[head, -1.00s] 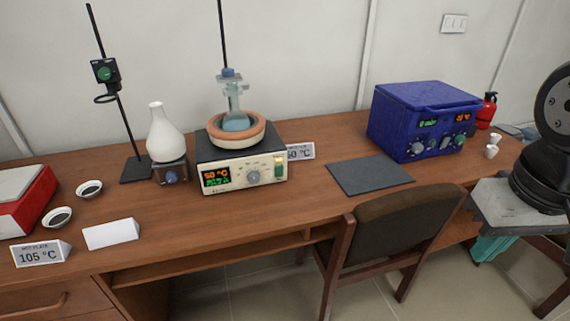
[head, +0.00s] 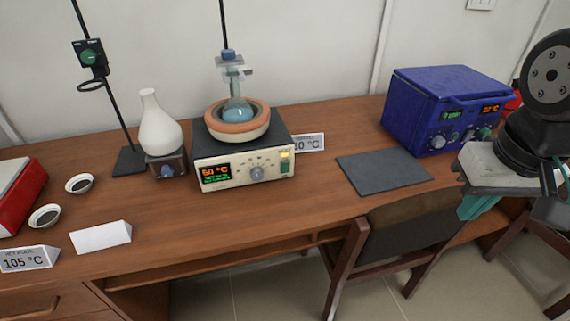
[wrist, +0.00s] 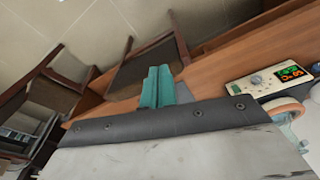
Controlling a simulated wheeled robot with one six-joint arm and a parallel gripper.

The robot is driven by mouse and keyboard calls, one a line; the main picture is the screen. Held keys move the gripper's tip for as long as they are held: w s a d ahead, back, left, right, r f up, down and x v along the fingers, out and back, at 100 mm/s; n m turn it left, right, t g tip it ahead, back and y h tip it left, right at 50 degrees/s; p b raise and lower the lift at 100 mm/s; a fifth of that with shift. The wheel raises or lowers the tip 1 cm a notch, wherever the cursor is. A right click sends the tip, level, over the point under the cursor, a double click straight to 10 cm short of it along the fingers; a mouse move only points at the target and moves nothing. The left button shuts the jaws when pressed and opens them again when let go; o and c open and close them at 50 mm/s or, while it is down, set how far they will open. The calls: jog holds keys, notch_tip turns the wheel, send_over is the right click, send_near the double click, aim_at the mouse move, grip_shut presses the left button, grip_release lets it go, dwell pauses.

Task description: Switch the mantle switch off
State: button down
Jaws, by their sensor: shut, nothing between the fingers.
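The heating mantle (head: 240,124), an orange-rimmed bowl holding a round flask (head: 238,108), sits on a cream control box (head: 225,177) on the desk. Its front has a lit display (head: 216,173), a grey knob (head: 257,173) and, at the right end, a switch (head: 285,162) with a yellow-lit top and green lower part. My gripper (head: 470,206) has teal fingers, well right of the box and apart from it. In the wrist view the teal fingers (wrist: 157,86) are together and empty, and the control box (wrist: 270,79) shows at right.
A blue furnace (head: 440,110) stands at right, beside my arm. A dark mat (head: 383,172) lies between it and the mantle. A chair (head: 400,235) stands at the desk front. A white flask (head: 158,125) and a stand (head: 128,160) are left of the mantle.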

jog(key=w+a+f+m+t, duration=0.1)
jog(key=w+a+f+t, duration=0.2)
jog(key=w, duration=0.4)
jog(key=w+a+f+m+y, duration=0.1)
jog(key=w+a+f, duration=0.1)
jog(key=w+f, duration=0.45)
jog(key=w+a+f+m+t, duration=0.2)
jog(key=w+a+f, duration=0.1)
jog(key=w, duration=0.6)
jog(key=w+a+f+m+y, duration=0.1)
jog(key=a+f+y, duration=0.1)
jog(key=a+f, duration=0.2)
jog(key=w+a+f+m+t+y, duration=0.1)
jog(key=a+f+y, duration=0.1)
jog(key=a+f, duration=0.3)
jog(key=w+a+f+m+t+y, duration=0.1)
jog(key=w+a+f+y, duration=0.1)
jog(key=a+f, duration=0.2)
jog(key=shift+w+a+f, duration=0.1)
jog(key=shift+a+f, duration=0.1)
jog(key=shift+a, duration=0.3)
jog(key=shift+a+f, duration=0.15)
jog(key=shift+a, duration=0.35)
jog(key=shift+w, duration=0.15)
send_near(283, 169)
jog(key=shift+s+f+x, duration=0.1)
jog(key=shift+s+x, duration=0.05)
jog(key=shift+x, duration=1)
jog(key=shift+s+f+x, duration=0.1)
jog(key=shift+x, duration=1.1)
